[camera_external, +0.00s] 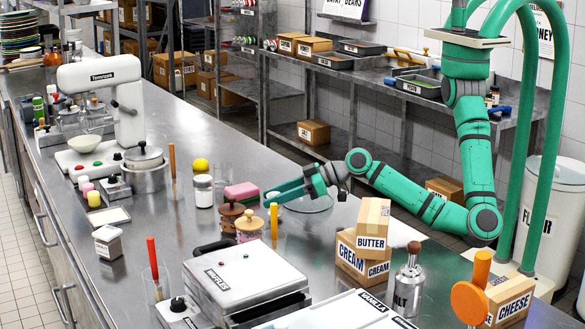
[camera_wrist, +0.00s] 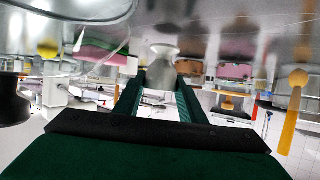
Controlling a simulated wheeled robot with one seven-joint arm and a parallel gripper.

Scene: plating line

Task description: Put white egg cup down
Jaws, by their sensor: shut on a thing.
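My gripper (camera_external: 277,191) reaches in from the right over the steel counter, its green fingers pointing left. It is shut on the white egg cup (camera_external: 272,197), which shows small and partly hidden at the fingertips, behind an orange-handled utensil. In the wrist view the pale egg cup (camera_wrist: 162,70) sits between the ends of the two dark green fingers (camera_wrist: 160,92). I cannot tell whether its base touches the counter.
A pink sponge (camera_external: 241,191) and brown-topped shakers (camera_external: 231,213) stand close to the left of the gripper. A clear glass bowl (camera_external: 310,204) is beneath the wrist. The orange utensil (camera_external: 274,222) stands in front. Cream and butter boxes (camera_external: 361,262) are at the right.

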